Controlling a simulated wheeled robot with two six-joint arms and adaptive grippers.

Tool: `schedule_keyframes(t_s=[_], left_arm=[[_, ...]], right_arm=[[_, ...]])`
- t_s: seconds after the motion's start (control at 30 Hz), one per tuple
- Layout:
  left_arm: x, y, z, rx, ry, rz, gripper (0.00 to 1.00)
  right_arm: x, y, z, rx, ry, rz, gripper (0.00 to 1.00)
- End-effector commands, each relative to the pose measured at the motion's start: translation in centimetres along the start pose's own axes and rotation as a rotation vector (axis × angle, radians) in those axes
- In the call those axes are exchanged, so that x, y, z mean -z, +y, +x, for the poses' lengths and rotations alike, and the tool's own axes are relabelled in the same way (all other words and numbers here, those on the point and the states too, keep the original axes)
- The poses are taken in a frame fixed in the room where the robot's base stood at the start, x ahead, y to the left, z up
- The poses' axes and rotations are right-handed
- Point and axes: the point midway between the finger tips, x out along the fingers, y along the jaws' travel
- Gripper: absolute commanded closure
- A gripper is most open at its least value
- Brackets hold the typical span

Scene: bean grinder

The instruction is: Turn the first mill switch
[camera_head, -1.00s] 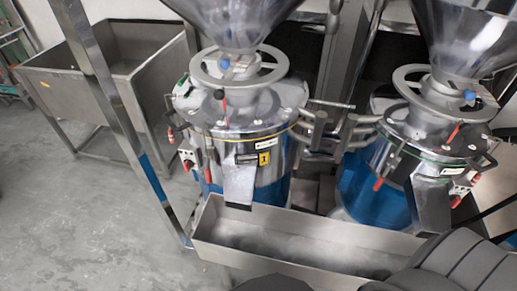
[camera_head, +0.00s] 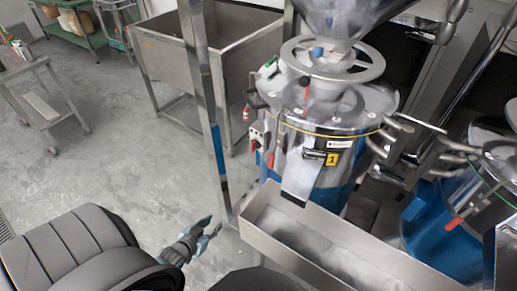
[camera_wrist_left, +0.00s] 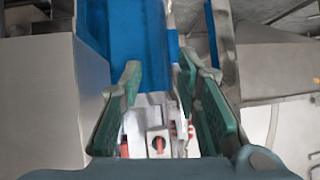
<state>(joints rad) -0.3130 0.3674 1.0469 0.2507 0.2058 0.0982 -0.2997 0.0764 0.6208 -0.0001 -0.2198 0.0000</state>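My right gripper is out of view.
A steel trough (camera_head: 262,232) stands in front of the mill, right of my left gripper. A steel post (camera_head: 212,125) rises between gripper and mill side. A second mill (camera_head: 440,225) is at right, a large steel bin (camera_head: 165,55) behind.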

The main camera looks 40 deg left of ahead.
Motion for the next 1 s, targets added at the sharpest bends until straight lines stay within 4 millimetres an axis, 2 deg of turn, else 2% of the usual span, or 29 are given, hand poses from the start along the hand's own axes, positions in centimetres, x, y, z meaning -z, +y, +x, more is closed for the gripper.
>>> schedule_keyframes(t_s=[0.03,0.1,0.2,0.23,0.37,0.6,0.7,0.83,1.0], left_arm=[[4.8,-1.1,1.2,-0.019,0.159,-0.008,0.7],[12.0,-1.7,0.8,-0.062,0.369,-0.031,0.7],[18.3,-1.7,-0.5,-0.117,0.551,-0.055,0.7],[19.4,-1.7,-0.7,-0.127,0.58,-0.059,0.7],[21.4,-1.4,0.5,-0.137,0.608,-0.064,0.7],[24.9,-0.7,6.3,-0.133,0.606,-0.065,0.7],[26.5,-0.4,8.3,-0.133,0.604,-0.064,0.7],[27.8,-0.3,9.9,-0.132,0.602,-0.065,0.7],[28.3,-0.1,10.6,-0.134,0.598,-0.064,0.7]], right_arm=[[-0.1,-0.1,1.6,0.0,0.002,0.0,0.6],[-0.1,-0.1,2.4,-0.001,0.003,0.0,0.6],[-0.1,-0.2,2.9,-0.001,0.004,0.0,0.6],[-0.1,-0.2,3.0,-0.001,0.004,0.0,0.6],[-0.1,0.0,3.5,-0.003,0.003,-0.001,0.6],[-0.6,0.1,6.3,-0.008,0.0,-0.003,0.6],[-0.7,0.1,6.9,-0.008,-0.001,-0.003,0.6],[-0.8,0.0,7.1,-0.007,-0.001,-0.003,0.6],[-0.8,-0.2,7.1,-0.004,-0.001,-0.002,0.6]])
